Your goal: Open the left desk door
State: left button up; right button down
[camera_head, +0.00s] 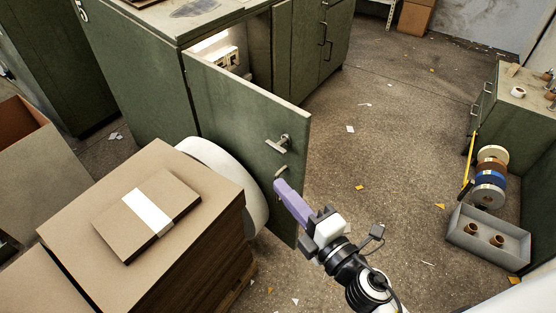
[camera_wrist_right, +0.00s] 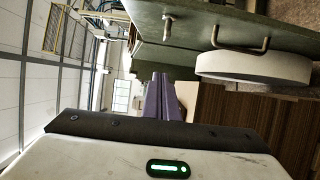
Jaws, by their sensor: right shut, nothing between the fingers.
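The green desk (camera_head: 140,65) has a door (camera_head: 235,120) standing ajar, swung out toward the front, with a lit interior behind it. The door carries a metal latch (camera_head: 277,145) and a small handle near the tip of my right gripper (camera_head: 281,189). The right gripper's purple fingers are shut and empty, in front of the door's lower part; I cannot tell whether they touch it. In the right wrist view the shut fingers (camera_wrist_right: 159,92) show below the green door (camera_wrist_right: 225,20) and its bent handle (camera_wrist_right: 240,45). My left gripper is not seen.
A stack of brown boards (camera_head: 190,235) and a large white round object (camera_head: 225,165) stand close to the door, left of my right gripper. A grey bin with rolls (camera_head: 488,235) and several tape reels lie at right. The middle floor is mostly clear with scraps.

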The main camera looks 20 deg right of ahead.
jog(key=w+d+p, duration=0.1)
jog(key=w, duration=0.8)
jog(key=shift+w+d, duration=0.2)
jog(key=shift+w, duration=0.1)
